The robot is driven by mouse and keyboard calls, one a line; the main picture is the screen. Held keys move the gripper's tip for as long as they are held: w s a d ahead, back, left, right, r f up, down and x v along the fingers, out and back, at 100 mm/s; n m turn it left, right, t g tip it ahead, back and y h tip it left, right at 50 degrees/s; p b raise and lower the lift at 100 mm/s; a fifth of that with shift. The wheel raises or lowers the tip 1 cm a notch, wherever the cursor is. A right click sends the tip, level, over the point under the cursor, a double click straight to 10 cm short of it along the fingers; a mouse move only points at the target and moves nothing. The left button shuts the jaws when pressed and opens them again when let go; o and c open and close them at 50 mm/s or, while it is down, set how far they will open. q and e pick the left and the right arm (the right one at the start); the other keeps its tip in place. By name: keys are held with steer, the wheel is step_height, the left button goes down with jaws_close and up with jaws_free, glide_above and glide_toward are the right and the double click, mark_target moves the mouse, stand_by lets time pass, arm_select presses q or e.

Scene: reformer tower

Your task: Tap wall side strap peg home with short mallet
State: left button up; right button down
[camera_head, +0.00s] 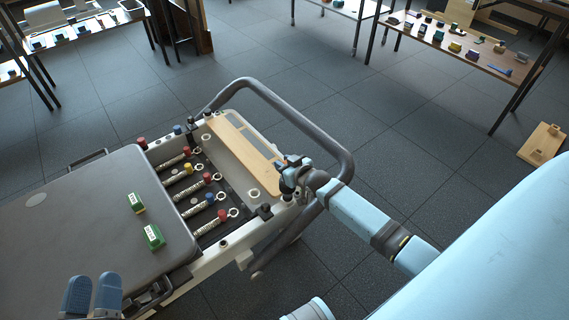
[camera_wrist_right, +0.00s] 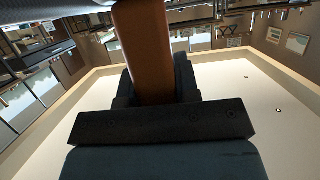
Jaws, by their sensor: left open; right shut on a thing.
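My right gripper (camera_head: 290,172) is at the near right corner of the reformer frame, by the base of the grey foot bar. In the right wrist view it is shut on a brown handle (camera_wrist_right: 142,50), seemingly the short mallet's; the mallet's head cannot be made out. A dark peg-like fitting (camera_head: 264,211) stands on the white frame just below and left of this gripper. A similar dark fitting (camera_head: 192,131) stands at the far corner. I cannot tell which is the wall side strap peg, nor how deep either sits. My left gripper (camera_head: 91,296) is open and empty over the carriage's near edge.
The grey carriage (camera_head: 85,225) carries two green blocks (camera_head: 153,237). Several springs with coloured ends (camera_head: 203,184) lie in the frame beside a wooden board (camera_head: 243,150). The grey foot bar (camera_head: 310,125) arches over that end. Tables with small items stand behind; open floor lies between.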

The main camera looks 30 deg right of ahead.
step_height(320, 180, down, 4)
steer(key=shift+f+b, duration=0.1)
steer(key=shift+b, duration=0.95)
steer(key=shift+s+r+p, duration=0.1)
steer(key=shift+r+p, duration=0.65)
steer(key=shift+p, duration=0.25)
steer(key=shift+r+p, duration=1.1)
steer(key=shift+p, duration=0.05)
step_height(320, 180, up, 5)
steer(key=p, duration=0.5)
steer(key=shift+r, duration=0.1)
